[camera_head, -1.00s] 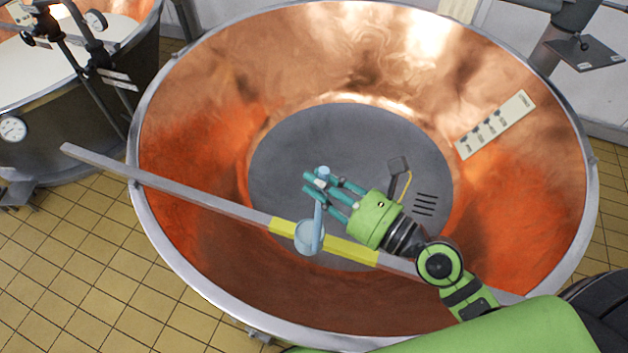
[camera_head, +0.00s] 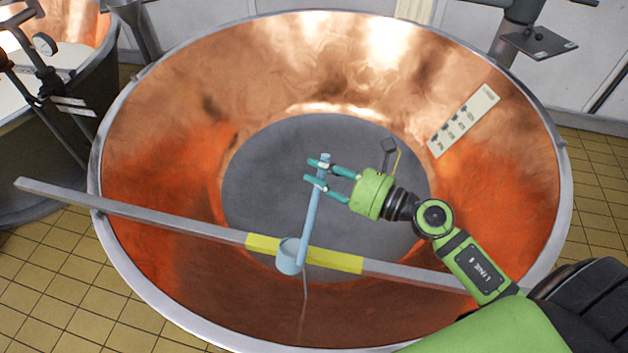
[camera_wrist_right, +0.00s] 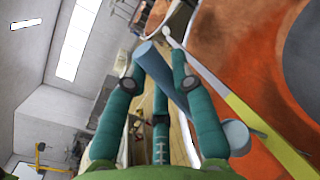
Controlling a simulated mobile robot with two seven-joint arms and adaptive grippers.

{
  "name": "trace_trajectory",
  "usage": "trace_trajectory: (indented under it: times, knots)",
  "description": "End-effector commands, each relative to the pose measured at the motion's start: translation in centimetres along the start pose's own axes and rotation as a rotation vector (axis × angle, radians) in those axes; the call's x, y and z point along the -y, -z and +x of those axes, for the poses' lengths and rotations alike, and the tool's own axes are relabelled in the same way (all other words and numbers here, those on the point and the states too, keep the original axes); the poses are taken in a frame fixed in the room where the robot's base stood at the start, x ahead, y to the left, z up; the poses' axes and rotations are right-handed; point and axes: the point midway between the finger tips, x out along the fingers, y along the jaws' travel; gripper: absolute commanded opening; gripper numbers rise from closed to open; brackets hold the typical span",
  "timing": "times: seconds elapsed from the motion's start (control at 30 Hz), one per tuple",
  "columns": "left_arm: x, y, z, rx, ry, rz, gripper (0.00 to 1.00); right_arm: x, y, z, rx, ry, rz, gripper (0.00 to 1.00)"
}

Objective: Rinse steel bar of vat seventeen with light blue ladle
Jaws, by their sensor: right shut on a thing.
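My right gripper (camera_head: 318,172) is shut on the light blue ladle (camera_head: 311,218), holding it near the handle's top. The ladle's handle slants down to its bowl (camera_head: 289,258), which overlaps the bar's yellow section in the head view; I cannot tell if they touch. A thin pale streak hangs below the bowl, apparently liquid. The steel bar (camera_head: 160,217) lies across the near side of the large copper vat (camera_head: 180,140), its left end beyond the rim. The ladle handle also shows between the fingers in the right wrist view (camera_wrist_right: 177,85). My left gripper is out of view. No vat number is legible.
A white label plate (camera_head: 464,120) is on the vat's inner right wall. Another vat (camera_head: 45,150) with gauges and pipes stands at the left. A metal stand with a dark plate (camera_head: 540,42) is behind the rim. Tiled floor shows around the vat.

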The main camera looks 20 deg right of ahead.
Motion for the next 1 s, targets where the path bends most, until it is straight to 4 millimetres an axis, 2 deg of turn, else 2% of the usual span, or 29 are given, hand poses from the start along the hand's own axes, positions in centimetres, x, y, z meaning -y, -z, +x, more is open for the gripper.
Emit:
trace_trajectory:
  times: [0.57, 1.0]
  knots:
    - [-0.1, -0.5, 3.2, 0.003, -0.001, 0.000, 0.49, 7.1, 0.3, 0.3, -0.009, 0.000, 0.263, 0.00]
    - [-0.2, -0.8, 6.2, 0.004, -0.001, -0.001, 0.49, 12.3, 1.7, 0.6, -0.020, 0.001, 0.467, 0.00]
